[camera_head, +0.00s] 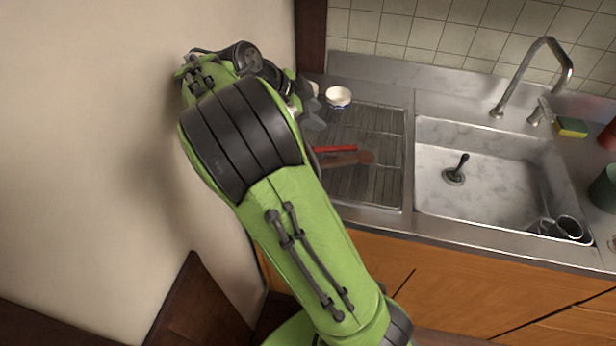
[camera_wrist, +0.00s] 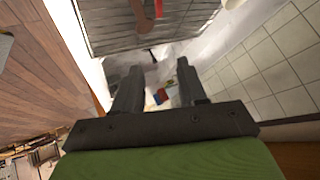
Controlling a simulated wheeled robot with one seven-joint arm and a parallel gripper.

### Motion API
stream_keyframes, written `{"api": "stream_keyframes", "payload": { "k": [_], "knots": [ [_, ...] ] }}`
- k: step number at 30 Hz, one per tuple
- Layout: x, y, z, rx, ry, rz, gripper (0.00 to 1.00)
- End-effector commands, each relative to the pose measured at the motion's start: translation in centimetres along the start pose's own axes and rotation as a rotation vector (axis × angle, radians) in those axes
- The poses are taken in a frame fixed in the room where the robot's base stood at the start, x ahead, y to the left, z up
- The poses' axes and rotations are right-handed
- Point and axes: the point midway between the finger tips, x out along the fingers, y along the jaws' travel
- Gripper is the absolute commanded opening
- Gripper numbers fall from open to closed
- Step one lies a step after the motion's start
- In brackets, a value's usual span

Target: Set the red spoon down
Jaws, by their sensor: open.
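A slim bright red piece (camera_head: 335,149), which looks like the red spoon's handle, appears over the drying rack (camera_head: 391,190) in the head view. A duller red-brown shape with a rounded end (camera_head: 366,157) is just below it; I cannot tell whether both are one spoon. Their left ends are hidden near my arm. In the wrist view a small red piece (camera_wrist: 137,8) shows at the top edge over the rack (camera_wrist: 103,28). My gripper (camera_head: 312,118) is at the rack's left side, partly hidden by my arm. In the wrist view my gripper (camera_wrist: 158,84) is open, with the spoon outside its fingers.
A small white bowl (camera_head: 338,97) stands at the rack's back left corner. The sink (camera_head: 490,190) with a faucet (camera_head: 550,60) lies right of the rack. A dark cup (camera_head: 568,228) lies in the sink. The wall is close on the left. The rack's right part is clear.

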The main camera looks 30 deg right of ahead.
Motion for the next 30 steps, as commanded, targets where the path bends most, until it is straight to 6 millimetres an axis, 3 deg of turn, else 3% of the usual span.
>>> {"api": "stream_keyframes", "payload": {
  "k": [5,9,15,18,22,30],
  "knots": [
    [-2.0,4.9,-1.3,-0.445,-0.319,-0.068,0.41],
    [-5.6,10.6,-1.4,-0.874,-0.51,-0.296,0.41],
    [-10.2,20.1,-0.8,-1.446,-0.528,-0.719,0.41],
    [-11.0,23.5,-0.2,-1.633,-0.471,-0.854,0.41],
    [-11.3,25.3,0.3,-1.735,-0.432,-0.922,0.41],
    [-11.6,25.2,0.1,-1.739,-0.432,-0.924,0.41]
  ]
}}
